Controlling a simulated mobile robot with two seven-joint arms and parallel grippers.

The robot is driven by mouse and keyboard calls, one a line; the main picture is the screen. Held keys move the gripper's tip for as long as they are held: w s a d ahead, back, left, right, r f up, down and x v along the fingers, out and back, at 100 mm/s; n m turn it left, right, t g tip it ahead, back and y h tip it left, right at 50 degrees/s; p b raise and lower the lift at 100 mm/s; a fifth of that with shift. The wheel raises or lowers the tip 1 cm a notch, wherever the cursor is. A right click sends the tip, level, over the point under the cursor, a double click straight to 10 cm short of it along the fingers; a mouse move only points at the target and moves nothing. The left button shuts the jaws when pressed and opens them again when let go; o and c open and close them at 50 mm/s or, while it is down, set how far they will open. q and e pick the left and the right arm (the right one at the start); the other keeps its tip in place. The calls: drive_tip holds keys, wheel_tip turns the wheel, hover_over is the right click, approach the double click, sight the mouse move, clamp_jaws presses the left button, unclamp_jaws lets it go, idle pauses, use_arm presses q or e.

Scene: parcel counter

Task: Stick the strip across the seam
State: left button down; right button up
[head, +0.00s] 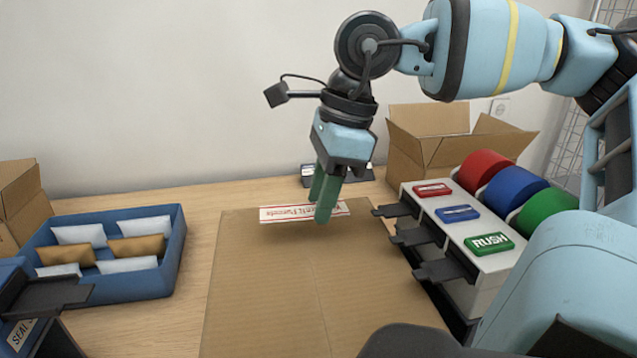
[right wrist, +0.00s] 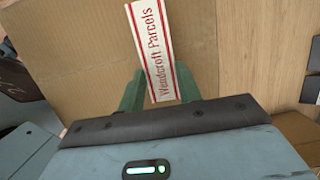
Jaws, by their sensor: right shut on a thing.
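A white strip with red edge lines and red lettering (head: 285,213) is at the far end of a flat brown cardboard parcel (head: 260,290). A thin seam (head: 318,300) runs lengthwise down the middle of the parcel top. My right gripper (head: 323,205) points down with its green fingers shut on the strip. In the right wrist view the strip (right wrist: 150,40) extends out from between the fingers (right wrist: 158,90), over the cardboard. I cannot tell whether the strip touches the parcel. My left gripper is not in view.
A white dispenser with red, blue and green rolls (head: 470,235) stands right of the parcel, its black tabs reaching towards it. A blue tray of packets (head: 172,262) lies left. An open carton (head: 450,150) stands behind. A blue unit marked SEAL (head: 20,335) is at lower left.

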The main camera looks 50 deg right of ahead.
drive_tip(key=shift+b+x, duration=0.55)
drive_tip(key=shift+x, duration=0.4)
drive_tip(key=shift+s+d+f, duration=0.15)
drive_tip(key=shift+f, duration=0.1)
drive_tip(key=o, duration=0.6)
drive_tip(key=shift+o, duration=0.6)
drive_tip(key=shift+r, duration=0.15)
